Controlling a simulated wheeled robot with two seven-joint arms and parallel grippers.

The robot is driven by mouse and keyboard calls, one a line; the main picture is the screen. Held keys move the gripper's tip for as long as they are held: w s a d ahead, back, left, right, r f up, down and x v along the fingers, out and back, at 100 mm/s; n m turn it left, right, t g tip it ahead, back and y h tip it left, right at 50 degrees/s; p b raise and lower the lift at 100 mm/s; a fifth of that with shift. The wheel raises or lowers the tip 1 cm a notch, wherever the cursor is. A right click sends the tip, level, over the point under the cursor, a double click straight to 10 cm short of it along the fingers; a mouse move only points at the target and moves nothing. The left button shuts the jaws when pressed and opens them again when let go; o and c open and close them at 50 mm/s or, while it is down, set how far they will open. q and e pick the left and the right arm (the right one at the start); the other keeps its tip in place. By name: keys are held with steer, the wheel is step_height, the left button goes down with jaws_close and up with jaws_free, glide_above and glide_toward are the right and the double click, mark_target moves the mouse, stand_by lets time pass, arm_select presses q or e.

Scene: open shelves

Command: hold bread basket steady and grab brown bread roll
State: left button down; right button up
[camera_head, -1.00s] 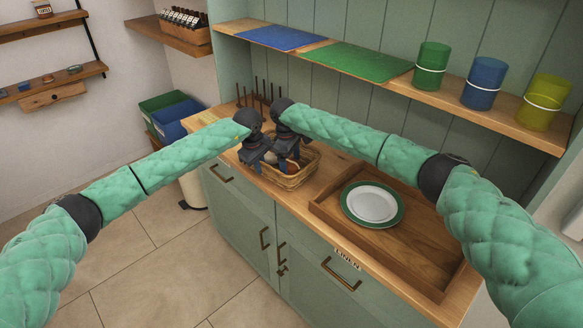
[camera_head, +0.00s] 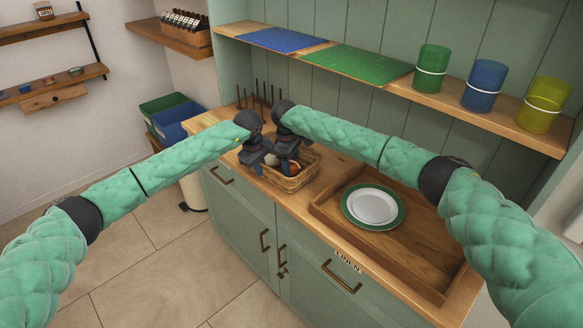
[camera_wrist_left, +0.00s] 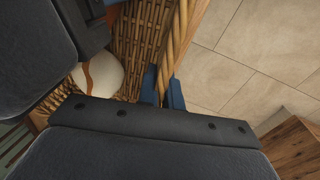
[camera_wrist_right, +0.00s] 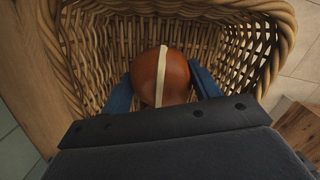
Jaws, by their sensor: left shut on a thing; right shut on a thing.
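The wicker bread basket (camera_head: 297,181) stands on the wooden counter. My left gripper (camera_wrist_left: 170,92) is shut on the basket's rim, with a blue finger on either side of the braided edge. My right gripper (camera_wrist_right: 160,88) reaches into the basket and is shut on the brown bread roll (camera_wrist_right: 161,76), which has a pale stripe across its top. In the left wrist view a white roll with a brown stripe (camera_wrist_left: 103,75) lies in the basket. In the head view both grippers cover much of the basket, and the brown roll is mostly hidden.
Right of the basket, a wooden tray (camera_head: 413,244) holds a green-rimmed white plate (camera_head: 373,206). A rack with upright pegs (camera_head: 262,97) stands behind my grippers. A shelf (camera_head: 460,97) with cups hangs above.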

mark_target(291, 161)
step_height(291, 161, up, 9)
steer(key=shift+f, duration=0.1)
stand_by(0.3)
arm_select(q)
steer(key=c, duration=1.5)
jaws_free()
steer(key=shift+r, duration=0.1)
